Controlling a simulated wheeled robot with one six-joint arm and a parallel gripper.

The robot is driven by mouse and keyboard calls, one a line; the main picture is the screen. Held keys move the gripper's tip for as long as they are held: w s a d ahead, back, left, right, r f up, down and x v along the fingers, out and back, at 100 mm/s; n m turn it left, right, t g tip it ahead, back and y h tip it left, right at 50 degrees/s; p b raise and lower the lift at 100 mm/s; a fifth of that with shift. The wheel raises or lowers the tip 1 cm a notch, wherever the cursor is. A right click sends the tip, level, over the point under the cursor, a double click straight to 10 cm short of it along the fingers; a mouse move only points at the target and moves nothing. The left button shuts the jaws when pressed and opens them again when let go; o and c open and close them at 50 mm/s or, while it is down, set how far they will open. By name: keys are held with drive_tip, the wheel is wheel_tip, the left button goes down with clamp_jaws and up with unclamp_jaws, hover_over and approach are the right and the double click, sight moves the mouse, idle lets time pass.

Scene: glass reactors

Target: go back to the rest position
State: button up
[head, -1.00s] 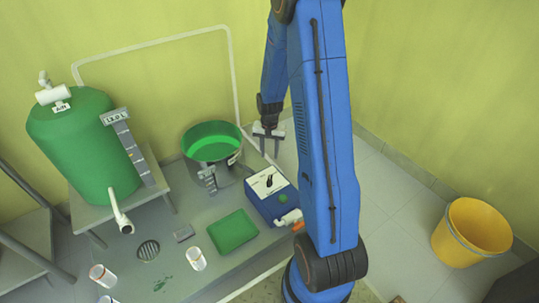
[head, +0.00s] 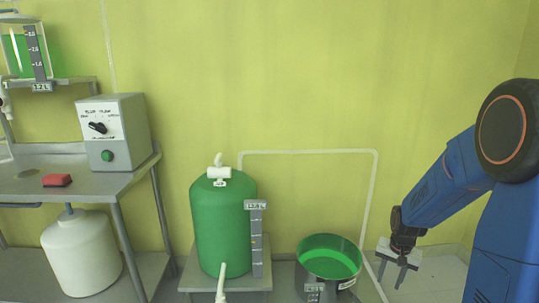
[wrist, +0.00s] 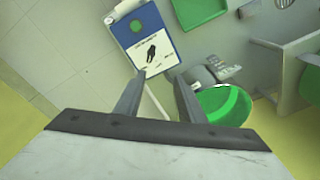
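My gripper (head: 397,266) hangs at the right of the head view, beside the metal bucket of green liquid (head: 329,265). Its two fingers are spread apart with nothing between them. In the wrist view my gripper (wrist: 160,80) points down, and its open fingers show over the floor area. The blue-and-white control box (wrist: 150,45) with a black knob and green button lies beyond the fingertips. The bucket also shows in the wrist view (wrist: 224,104), right of the fingers. I see no contact between my gripper and anything.
A green tank (head: 222,225) with a scale stands on a low stand left of the bucket. A grey pump box (head: 112,135) and a red block (head: 57,180) sit on a metal table at left. A white pipe (head: 310,151) runs along the wall. A green tray (wrist: 198,10) lies near the control box.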

drive_tip(key=s+a+r+n+t, duration=0.1)
drive_tip(key=s+a+r+n, duration=0.1)
drive_tip(key=s+a+r, duration=0.35)
drive_tip(key=s+a+r+n+t, duration=0.1)
drive_tip(key=s+a+r+n, duration=0.1)
drive_tip(key=s+r, duration=0.65)
drive_tip(key=s+a+r+n+t, duration=0.1)
drive_tip(key=s+a+r, duration=0.3)
drive_tip(key=s, duration=0.9)
wheel_tip(320, 180, up, 3)
drive_tip(key=shift+a+r+n+t, duration=0.2)
drive_tip(key=shift+n+t, duration=0.2)
drive_tip(key=shift+n, duration=0.5)
